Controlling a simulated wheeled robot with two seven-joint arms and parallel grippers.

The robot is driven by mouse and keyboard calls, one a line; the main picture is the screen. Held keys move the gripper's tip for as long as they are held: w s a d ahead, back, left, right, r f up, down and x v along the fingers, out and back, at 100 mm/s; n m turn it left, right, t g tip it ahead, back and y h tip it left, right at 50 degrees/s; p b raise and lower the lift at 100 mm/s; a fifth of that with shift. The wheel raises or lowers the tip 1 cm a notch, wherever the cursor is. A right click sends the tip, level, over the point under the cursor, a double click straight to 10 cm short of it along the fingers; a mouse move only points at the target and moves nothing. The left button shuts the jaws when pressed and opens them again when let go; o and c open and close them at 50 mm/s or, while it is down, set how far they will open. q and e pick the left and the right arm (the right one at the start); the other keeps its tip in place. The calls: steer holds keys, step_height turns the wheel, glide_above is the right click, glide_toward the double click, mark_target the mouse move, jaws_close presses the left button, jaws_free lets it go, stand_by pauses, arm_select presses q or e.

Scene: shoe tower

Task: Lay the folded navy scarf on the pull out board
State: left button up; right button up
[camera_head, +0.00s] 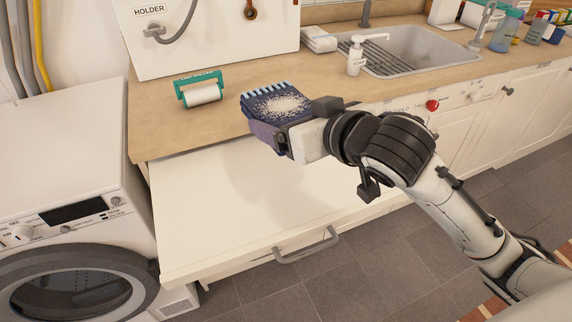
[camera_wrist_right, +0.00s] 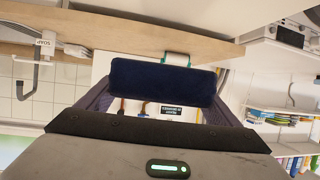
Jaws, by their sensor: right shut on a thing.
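The folded navy scarf (camera_head: 275,101), with a white speckled pattern and a pale blue fringe, is held in my right gripper (camera_head: 268,136). In the right wrist view the scarf (camera_wrist_right: 163,83) shows as a dark rounded bar between the two fingers. The gripper is shut on its near edge. The white pull out board (camera_head: 230,205) extends from under the counter, with a grey handle at its front. Its top is bare. The scarf appears above the board's rear edge and the counter front; its exact height is hard to tell. My left gripper is not in view.
A green-framed roller (camera_head: 200,90) stands on the wooden counter (camera_head: 150,120) behind the board. A washing machine (camera_head: 65,180) stands to the left. A soap bottle (camera_head: 355,55) and a sink (camera_head: 415,50) are farther right.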

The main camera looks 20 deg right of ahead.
step_height(320, 180, down, 6)
steer(key=w+a+n+y+p, duration=0.1)
steer(key=w+n+y+p, duration=0.2)
glide_above(279, 185)
steer(key=shift+g+y, duration=0.4)
step_height(279, 185, down, 7)
steer(key=shift+r, duration=0.1)
step_height(279, 185, down, 4)
steer(key=shift+f+b, duration=0.15)
steer(key=shift+b, duration=0.25)
steer(key=shift+f, duration=0.1)
steer(key=o, duration=1.2)
steer(key=shift+c, duration=0.2)
